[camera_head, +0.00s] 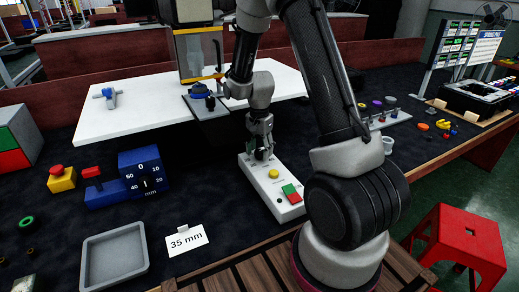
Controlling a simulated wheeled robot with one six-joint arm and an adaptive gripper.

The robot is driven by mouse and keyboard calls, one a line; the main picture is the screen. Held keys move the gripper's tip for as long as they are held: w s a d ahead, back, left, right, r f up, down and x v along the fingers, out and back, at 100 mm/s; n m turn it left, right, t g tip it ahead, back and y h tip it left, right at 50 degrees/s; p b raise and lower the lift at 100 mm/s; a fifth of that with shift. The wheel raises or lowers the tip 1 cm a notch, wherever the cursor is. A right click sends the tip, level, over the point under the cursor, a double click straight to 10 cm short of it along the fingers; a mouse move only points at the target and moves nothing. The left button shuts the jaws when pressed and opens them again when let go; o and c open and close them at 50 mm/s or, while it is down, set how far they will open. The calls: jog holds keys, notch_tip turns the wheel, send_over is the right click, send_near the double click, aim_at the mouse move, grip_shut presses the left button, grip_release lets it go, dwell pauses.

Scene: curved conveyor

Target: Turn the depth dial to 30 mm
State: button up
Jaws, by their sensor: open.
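A blue block (122,190) at left carries a black dial face marked 0, 10, 20, 40, 50 and mm. The dial's knob (146,183) shows a short white line, too small to read exactly. My gripper (262,155) is open and points down, well to the right of the dial, at the back end of a white control box (268,182). Whether it touches the box, or what lies between its fingers, I cannot tell. A white card (186,240) reading "35 mm" stands in front of the dial.
An empty grey tray (114,262) lies left of the card. A yellow and red button (61,178) stands left of the dial block. The white box has a yellow button, green and red buttons. A white board (130,105) lies behind. Dark mat between dial and box is clear.

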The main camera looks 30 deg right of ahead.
jog(key=c, duration=1)
jog(key=n, duration=0.4)
jog(key=shift+n, duration=0.4)
jog(key=n, duration=0.5)
jog(key=shift+n, duration=0.3)
jog(key=n, duration=0.9)
jog(key=shift+n, duration=0.3)
